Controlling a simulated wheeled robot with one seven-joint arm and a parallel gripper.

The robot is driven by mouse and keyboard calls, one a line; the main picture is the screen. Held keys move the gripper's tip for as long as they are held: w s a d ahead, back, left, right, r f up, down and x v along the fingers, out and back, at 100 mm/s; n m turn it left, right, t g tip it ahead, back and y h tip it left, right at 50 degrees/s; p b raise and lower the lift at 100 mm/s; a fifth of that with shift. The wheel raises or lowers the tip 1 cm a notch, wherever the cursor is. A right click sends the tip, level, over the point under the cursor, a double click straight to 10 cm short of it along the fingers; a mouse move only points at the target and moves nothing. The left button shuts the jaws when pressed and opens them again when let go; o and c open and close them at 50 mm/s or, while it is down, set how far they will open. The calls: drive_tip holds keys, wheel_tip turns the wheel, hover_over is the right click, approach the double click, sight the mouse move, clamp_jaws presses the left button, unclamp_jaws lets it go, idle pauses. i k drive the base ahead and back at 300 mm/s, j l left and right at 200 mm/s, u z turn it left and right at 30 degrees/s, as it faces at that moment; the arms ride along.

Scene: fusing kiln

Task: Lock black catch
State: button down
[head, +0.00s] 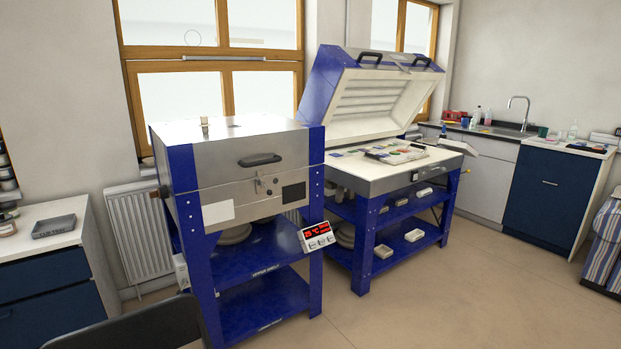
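The near kiln (215,170) is a blue and grey metal box on a blue stand, left of the middle in the head view. Its lid is down. My gripper is not in view.
A red-lit controller (317,236) sticks out at the kiln's front right leg. A second kiln (388,180) stands behind with its lid raised. A dark curved shape (130,326) fills the lower left. The floor (460,305) at right is clear.

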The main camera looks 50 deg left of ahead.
sight(263, 185)
drive_tip(key=i+u, duration=0.2)
drive_tip(key=i, duration=0.75)
drive_tip(key=i+l+u, duration=0.2)
drive_tip(key=i, duration=0.75)
drive_tip(key=i+j+u, duration=0.2)
drive_tip(key=i+u, duration=0.7)
drive_tip(key=i+l+u, duration=0.1)
drive_tip(key=i+u, duration=0.35)
drive_tip(key=i+j+u, duration=0.6)
drive_tip(key=i+l, duration=0.05)
drive_tip(key=i, duration=0.05)
